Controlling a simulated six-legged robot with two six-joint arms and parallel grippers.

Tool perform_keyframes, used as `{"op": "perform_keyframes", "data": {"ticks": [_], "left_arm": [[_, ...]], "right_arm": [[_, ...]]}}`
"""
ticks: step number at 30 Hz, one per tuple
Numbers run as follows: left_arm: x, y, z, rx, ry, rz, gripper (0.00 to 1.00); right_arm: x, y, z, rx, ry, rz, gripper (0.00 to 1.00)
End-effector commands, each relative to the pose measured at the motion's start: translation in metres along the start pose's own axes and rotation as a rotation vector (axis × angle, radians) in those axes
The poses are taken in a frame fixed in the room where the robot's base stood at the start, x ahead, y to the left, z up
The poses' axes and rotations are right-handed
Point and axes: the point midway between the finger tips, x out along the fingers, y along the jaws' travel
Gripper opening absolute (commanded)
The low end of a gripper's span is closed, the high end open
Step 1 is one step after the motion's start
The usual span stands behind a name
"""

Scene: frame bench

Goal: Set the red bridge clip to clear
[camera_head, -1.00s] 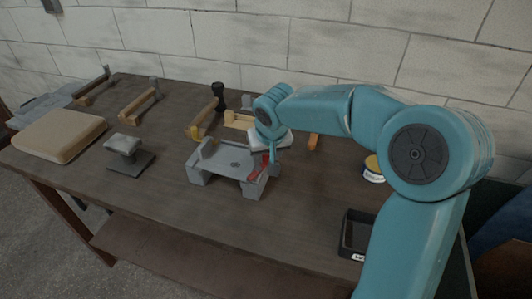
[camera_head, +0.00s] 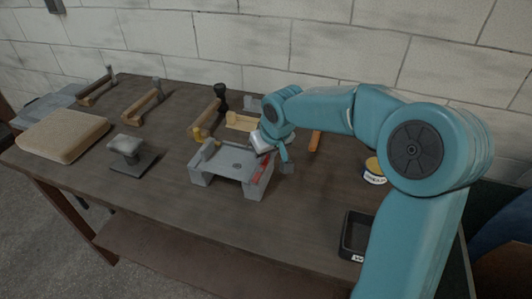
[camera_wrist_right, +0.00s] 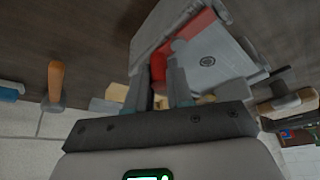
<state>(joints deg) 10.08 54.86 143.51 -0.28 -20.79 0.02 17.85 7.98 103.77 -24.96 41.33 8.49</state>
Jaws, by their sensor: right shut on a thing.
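The red bridge clip (camera_head: 262,171) is at the right side of a grey bridge-shaped fixture (camera_head: 231,163) on the bench. In the right wrist view, a red part of the clip (camera_wrist_right: 158,67) shows between the fingers, with more red along the fixture's edge (camera_wrist_right: 143,38). My right gripper (camera_wrist_right: 160,64) is shut on the clip's red part; in the head view the gripper (camera_head: 276,154) reaches down at the fixture's right end and partly hides the clip. My left gripper is out of view.
A tan pad (camera_head: 62,135) and a grey stand (camera_head: 132,154) are to the left. Wooden-handled tools lie behind. A yellow-labelled tin (camera_head: 374,172) and a black tray (camera_head: 355,238) are to the right. The bench in front of the fixture is clear.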

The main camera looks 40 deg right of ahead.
Motion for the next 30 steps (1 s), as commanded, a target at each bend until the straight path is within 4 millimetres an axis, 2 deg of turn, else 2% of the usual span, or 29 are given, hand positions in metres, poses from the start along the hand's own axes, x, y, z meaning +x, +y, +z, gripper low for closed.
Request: {"op": "perform_keyframes", "data": {"ticks": [4, 5, 7, 16, 20, 23, 30], "left_arm": [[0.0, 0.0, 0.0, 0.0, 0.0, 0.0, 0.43], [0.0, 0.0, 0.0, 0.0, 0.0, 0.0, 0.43], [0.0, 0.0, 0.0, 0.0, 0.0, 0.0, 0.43], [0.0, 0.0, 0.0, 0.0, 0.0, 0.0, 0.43], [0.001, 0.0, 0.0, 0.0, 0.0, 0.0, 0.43], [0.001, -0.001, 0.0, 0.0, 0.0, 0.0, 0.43], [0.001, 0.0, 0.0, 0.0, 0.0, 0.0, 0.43]], "right_arm": [[0.0, 0.0, -0.002, -0.001, 0.006, 0.0, 0.0], [0.0, 0.0, -0.002, 0.0, 0.006, 0.0, 0.24], [0.0, 0.0, -0.002, 0.0, 0.006, 0.0, 0.46], [-0.001, 0.0, -0.001, 0.001, 0.004, 0.001, 0.46], [-0.013, 0.0, -0.002, 0.001, 0.007, 0.001, 0.46], [-0.033, 0.0, -0.002, 0.002, 0.009, 0.0, 0.46], [-0.099, -0.001, -0.002, 0.001, 0.011, 0.0, 0.46]]}}
